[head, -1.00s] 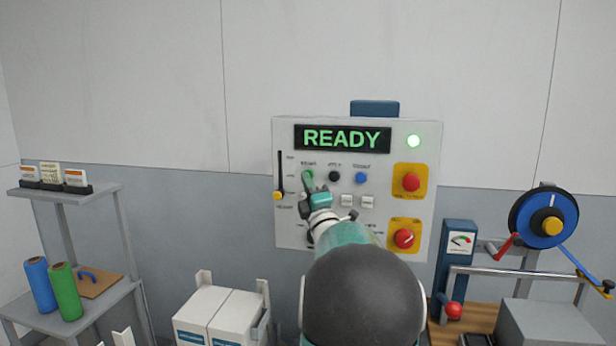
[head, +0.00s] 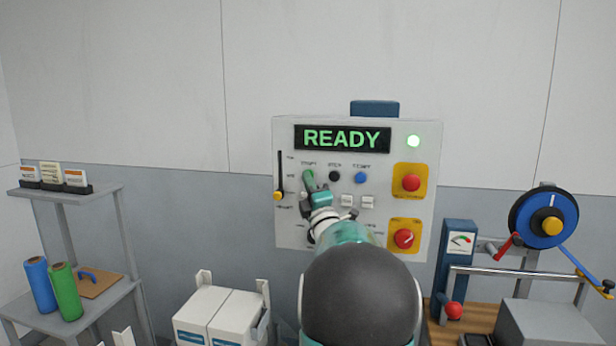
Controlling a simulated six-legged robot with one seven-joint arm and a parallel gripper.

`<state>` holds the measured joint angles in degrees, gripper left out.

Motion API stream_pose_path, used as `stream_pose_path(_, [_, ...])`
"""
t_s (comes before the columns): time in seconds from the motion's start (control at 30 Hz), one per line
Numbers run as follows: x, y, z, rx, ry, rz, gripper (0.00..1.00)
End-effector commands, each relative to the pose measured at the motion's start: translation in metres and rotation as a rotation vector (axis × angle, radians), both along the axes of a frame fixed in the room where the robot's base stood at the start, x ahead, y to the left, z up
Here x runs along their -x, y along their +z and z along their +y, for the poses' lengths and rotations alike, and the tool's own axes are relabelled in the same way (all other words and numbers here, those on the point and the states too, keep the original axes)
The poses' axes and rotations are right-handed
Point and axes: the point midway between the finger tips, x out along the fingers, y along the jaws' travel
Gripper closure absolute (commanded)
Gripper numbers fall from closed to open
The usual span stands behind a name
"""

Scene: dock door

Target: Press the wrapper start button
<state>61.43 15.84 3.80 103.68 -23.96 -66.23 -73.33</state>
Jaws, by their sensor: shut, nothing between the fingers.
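The green start button (head: 308,175) is at the left of the upper button row. My gripper (head: 312,188) is shut and empty, its tip right at the green button and partly covering it from below. I cannot tell whether the tip touches the button. A black button (head: 334,176) and a blue button (head: 361,178) are to the right.
A red button (head: 411,183) and a red rotary knob (head: 404,239) on yellow plates sit at the panel's right. A yellow-handled slider (head: 278,195) is at its left edge. White boxes (head: 215,312) stand below left; a strap reel (head: 545,225) is at right.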

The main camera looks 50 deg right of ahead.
Motion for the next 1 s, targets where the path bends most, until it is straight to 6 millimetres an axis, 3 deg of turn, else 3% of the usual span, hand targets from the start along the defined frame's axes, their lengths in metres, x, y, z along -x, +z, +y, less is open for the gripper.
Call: stream_pose_path(1.0, [-0.0036, 0.0002, -0.0080, 0.000, 0.000, 0.000, 1.00])
